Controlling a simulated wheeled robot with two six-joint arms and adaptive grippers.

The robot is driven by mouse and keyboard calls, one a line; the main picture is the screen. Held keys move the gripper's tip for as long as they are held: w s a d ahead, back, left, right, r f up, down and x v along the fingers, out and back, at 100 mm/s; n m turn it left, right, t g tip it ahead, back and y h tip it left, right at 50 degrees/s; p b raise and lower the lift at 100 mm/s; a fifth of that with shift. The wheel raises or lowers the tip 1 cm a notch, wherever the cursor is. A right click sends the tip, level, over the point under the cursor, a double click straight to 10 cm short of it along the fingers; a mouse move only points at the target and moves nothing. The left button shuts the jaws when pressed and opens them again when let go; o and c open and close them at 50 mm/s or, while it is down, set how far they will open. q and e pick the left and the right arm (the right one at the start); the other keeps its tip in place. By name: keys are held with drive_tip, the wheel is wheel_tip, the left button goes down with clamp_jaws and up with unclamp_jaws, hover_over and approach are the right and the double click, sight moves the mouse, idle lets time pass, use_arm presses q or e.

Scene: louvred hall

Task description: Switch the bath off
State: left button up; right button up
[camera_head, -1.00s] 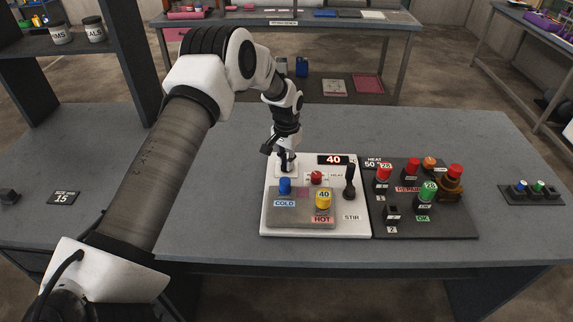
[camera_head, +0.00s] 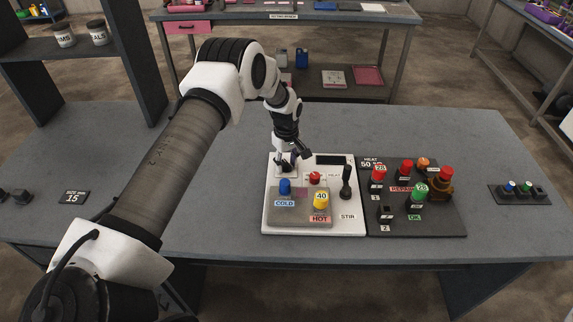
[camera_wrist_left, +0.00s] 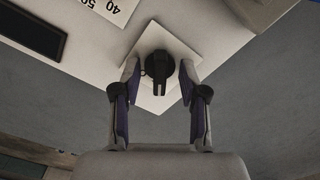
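The white bath panel (camera_head: 352,222) lies on the grey table. Its display (camera_head: 334,160) is dark and shows no number. My left gripper (camera_head: 291,161) points down at the panel's back left corner. In the left wrist view a black knob (camera_wrist_left: 159,66) sits on a white square plate (camera_wrist_left: 152,104). The fingers of my left gripper (camera_wrist_left: 159,74) stand on both sides of it, open, with small gaps visible. In the head view the gripper largely hides this knob. My right gripper is not in view.
The panel also bears a blue COLD knob (camera_head: 285,186), a red knob (camera_head: 314,177), a yellow HOT knob (camera_head: 321,200) and a black STIR lever (camera_head: 346,182). A dark panel (camera_head: 440,227) with several coloured buttons adjoins on the right.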

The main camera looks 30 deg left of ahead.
sight(286, 163)
use_arm(q)
drive_tip(key=shift+r, duration=0.1)
wheel_tip(286, 163, up, 7)
drive_tip(key=p, duration=0.5)
drive_tip(key=shift+r, duration=0.1)
